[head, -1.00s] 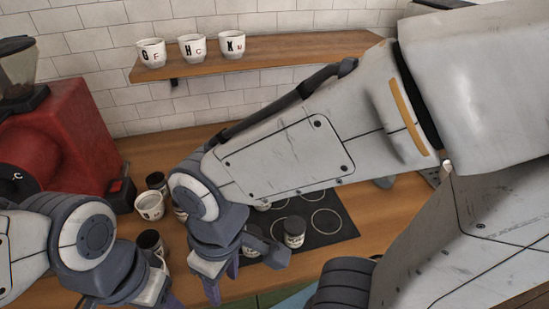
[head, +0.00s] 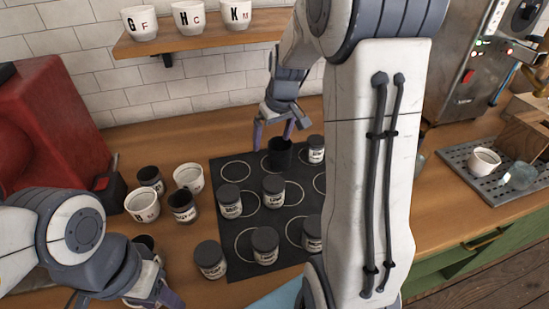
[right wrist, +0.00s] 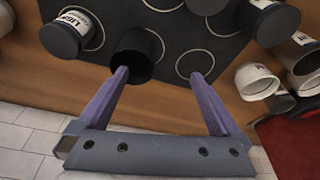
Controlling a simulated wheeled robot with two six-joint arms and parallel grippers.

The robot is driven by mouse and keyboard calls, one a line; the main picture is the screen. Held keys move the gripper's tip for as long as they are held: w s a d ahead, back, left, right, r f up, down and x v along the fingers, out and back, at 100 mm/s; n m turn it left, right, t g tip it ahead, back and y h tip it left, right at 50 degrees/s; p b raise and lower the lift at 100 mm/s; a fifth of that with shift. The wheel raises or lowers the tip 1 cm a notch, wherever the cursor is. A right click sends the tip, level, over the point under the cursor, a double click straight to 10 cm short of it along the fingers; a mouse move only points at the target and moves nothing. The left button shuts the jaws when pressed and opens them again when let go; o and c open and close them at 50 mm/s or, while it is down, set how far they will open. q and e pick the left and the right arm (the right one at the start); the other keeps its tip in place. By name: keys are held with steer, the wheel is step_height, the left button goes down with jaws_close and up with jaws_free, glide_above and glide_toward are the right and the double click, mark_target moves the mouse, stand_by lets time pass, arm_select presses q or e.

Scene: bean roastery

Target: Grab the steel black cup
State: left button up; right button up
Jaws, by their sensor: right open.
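A plain black steel cup (head: 279,153) stands at the back of the dark mat with circles. It also shows in the right wrist view (right wrist: 134,56), with its dark mouth toward the camera. My right gripper (head: 273,133) is open and empty just above and behind the cup. In the right wrist view my right gripper (right wrist: 159,74) has one finger overlapping the cup's mouth and the other off to its side; I cannot tell if the finger touches. My left gripper (head: 158,292) is at the lower left, partly cut off, its jaw state unclear.
Several lidded, labelled jars stand on the mat (head: 228,268), one (head: 316,149) close right of the cup. White cups and dark jars cluster left of the mat. A shelf (head: 200,40) with lettered cups hangs above. A coffee machine (head: 475,70) stands right.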

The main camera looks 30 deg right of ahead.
mark_target(279, 154)
steer(key=shift+m, duration=0.3)
steer(key=d+f, duration=0.1)
steer(key=f, duration=0.1)
steer(key=w+d+f, duration=0.1)
steer(key=d, duration=0.1)
steer(key=d+f, duration=0.1)
steer(key=f, duration=0.1)
steer(key=shift+w+d+f, duration=0.25)
steer(key=shift+w+f, duration=0.1)
steer(key=x, duration=0.3)
steer(key=p+x, duration=0.1)
steer(key=x, duration=0.1)
steer(key=shift+w+f, duration=0.25)
steer(key=shift+w, duration=0.1)
steer(key=c, duration=1.2)
steer(key=shift+r, duration=0.15)
